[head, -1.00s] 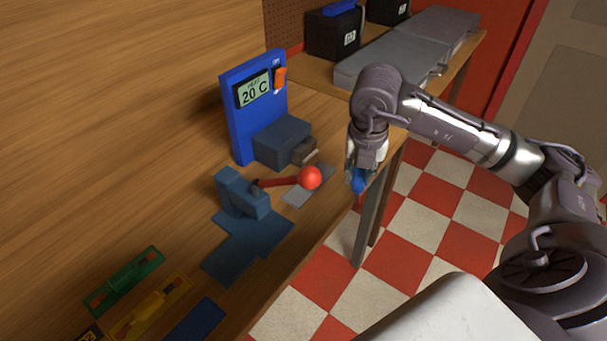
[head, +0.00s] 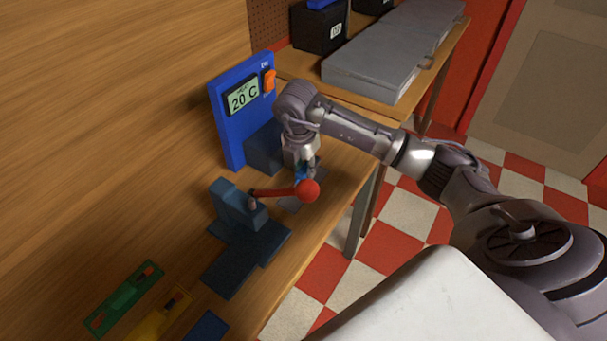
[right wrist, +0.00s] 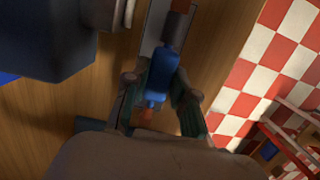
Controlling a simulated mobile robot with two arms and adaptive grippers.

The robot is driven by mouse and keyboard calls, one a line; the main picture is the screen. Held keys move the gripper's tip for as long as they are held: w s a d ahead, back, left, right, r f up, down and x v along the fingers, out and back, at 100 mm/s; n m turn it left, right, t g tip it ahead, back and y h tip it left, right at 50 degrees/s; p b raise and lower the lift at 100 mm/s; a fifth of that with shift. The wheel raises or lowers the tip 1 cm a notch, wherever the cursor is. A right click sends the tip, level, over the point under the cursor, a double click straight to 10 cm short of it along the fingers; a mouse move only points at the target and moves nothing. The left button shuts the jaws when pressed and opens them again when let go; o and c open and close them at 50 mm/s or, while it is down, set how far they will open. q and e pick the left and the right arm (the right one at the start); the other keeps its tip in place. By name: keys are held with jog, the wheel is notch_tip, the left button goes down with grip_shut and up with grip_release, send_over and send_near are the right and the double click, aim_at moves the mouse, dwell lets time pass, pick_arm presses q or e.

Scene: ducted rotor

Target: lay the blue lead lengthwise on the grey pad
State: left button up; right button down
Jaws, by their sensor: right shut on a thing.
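My right gripper (head: 302,174) is shut on the blue lead (right wrist: 157,86) and holds it over the grey pad (head: 288,204). In the right wrist view the lead's blue body sits between the two fingers (right wrist: 160,98). A dark section and an orange-red end extend toward the top, and a bit of orange shows near the palm. The grey pad (right wrist: 151,32) shows as a pale strip beyond the lead, partly covered by it. Whether the lead touches the pad is unclear. In the head view the gripper and a red ball hide part of the pad. My left gripper is out of view.
A lever with a red ball (head: 307,190) juts from a blue-grey clamp (head: 236,204) close to the gripper. A blue unit with a "20 C" display (head: 232,120) and a dark block (head: 264,150) stand behind. Green (head: 124,300) and yellow (head: 158,318) pieces lie front left.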

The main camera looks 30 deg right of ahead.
aim_at(303, 173)
jog(key=shift+w+a+f, duration=0.1)
jog(key=shift+f, duration=0.15)
notch_tip(303, 173, down, 4)
jog(key=shift+r+p, duration=0.2)
jog(key=shift+p, duration=0.55)
jog(key=shift+f, duration=0.1)
jog(key=c, duration=1.4)
grip_release()
jog(key=shift+f, duration=0.1)
jog(key=o, duration=0.5)
jog(key=shift+c, duration=0.2)
